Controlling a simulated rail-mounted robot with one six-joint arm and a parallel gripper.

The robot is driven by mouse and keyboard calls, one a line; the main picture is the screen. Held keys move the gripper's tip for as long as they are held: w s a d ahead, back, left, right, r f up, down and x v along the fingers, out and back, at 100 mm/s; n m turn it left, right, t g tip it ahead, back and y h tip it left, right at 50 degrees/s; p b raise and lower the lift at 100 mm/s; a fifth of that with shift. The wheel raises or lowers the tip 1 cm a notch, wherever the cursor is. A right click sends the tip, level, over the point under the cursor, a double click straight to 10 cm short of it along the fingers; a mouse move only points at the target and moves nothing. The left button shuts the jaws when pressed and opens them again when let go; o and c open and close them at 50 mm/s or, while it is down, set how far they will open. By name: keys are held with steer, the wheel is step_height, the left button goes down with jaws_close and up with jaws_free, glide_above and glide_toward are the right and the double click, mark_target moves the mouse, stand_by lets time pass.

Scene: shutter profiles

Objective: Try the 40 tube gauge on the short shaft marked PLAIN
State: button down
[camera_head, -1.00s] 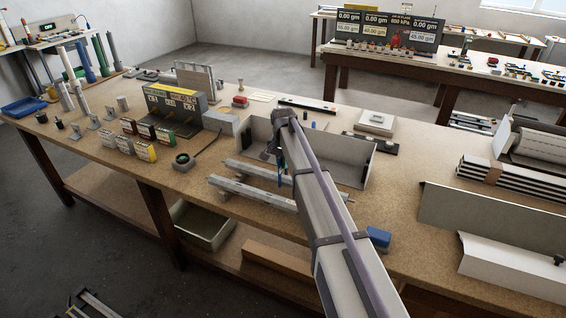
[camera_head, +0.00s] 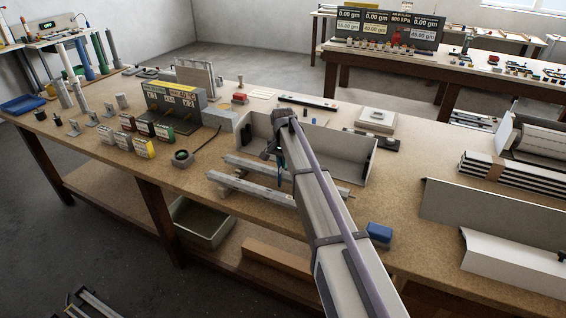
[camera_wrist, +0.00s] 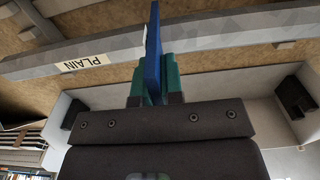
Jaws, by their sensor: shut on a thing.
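The shaft marked PLAIN (camera_wrist: 35,70) runs across the wrist view, its white label turned upside down. It looks like the rear of two grey bars (camera_head: 248,166) in the head view, where no label is readable. My gripper (camera_wrist: 153,70) has teal fingers shut on a thin blue gauge, seen nearly edge-on (camera_wrist: 153,42). The gauge overlaps the shaft in the wrist view. I cannot tell whether it touches the shaft or sits around it. No 40 marking is visible. In the head view my gripper (camera_head: 279,170) is partly hidden by my arm.
A second grey bar (camera_head: 245,188) lies parallel in front. A pale open tray (camera_head: 345,155) stands just behind the bars. A blue block (camera_head: 379,233) is at the front edge, right of my arm. Several small boxes and a display stand (camera_head: 175,105) are to the left.

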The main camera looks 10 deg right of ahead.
steer(key=shift+f+b, duration=0.5)
steer(key=shift+f, duration=0.1)
stand_by(0.9)
step_height(320, 180, up, 11)
steer(key=p, duration=1.1)
